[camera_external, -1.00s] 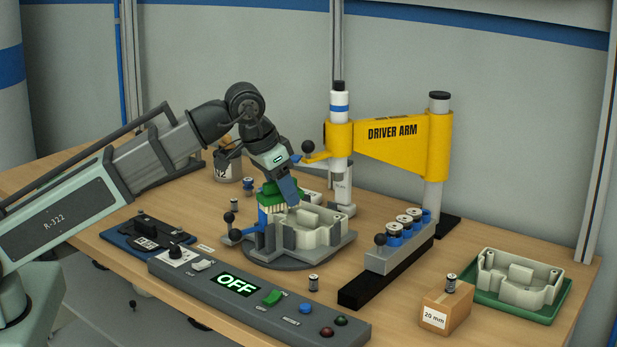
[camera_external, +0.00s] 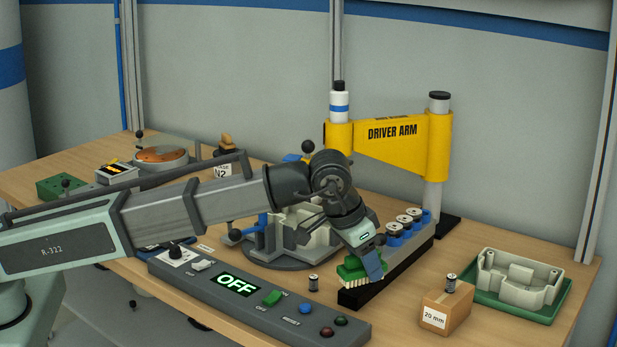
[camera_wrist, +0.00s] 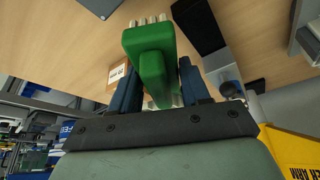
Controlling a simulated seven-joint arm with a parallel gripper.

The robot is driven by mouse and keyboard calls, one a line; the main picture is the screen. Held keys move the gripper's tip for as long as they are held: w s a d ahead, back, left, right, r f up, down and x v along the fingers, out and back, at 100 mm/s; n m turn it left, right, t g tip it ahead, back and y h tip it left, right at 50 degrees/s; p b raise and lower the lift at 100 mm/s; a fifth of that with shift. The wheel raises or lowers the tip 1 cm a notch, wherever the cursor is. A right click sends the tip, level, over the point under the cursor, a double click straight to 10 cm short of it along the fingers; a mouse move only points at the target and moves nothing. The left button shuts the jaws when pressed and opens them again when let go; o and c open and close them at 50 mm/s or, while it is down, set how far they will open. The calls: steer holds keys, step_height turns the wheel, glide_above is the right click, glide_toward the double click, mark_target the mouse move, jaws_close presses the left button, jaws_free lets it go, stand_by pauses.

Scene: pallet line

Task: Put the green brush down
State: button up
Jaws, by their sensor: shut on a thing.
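The green brush (camera_external: 356,268) with pale bristles is held in my gripper (camera_external: 370,264), bristles pointing down. It is in front of the grey rack, over or beside the black strip under it. I cannot tell whether the bristles touch anything. In the wrist view the green brush (camera_wrist: 150,42) sits between the two blue fingers of my gripper (camera_wrist: 155,85), which are shut on its grip. Its bristle tips show at the top edge.
The grey rack (camera_external: 395,252) with blue and metal pieces stands on a black strip (camera_external: 358,298). The control panel (camera_external: 215,275) reads OFF. A cardboard box (camera_external: 446,312) marked 20 mm and a green tray (camera_external: 543,312) are at right. The round fixture (camera_external: 285,262) is behind my arm.

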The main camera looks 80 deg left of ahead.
steer(key=w+n, duration=0.2)
steer(key=w, duration=0.4)
steer(key=shift+w+a+f+n+g+y, duration=0.1)
steer(key=shift+a+f+n+g+y, duration=0.35)
steer(key=shift+f, duration=1.05)
steer(key=shift+w+d+f+n+t+y, duration=0.15)
steer(key=shift+f+n, duration=0.6)
steer(key=shift+f, duration=0.7)
steer(key=shift+a+f+n+g+y, duration=0.3)
steer(key=shift+f+n, duration=0.3)
steer(key=shift+f, duration=0.9)
steer(key=shift+f, duration=0.15)
steer(key=o, duration=1.1)
steer(key=v, duration=1.2)
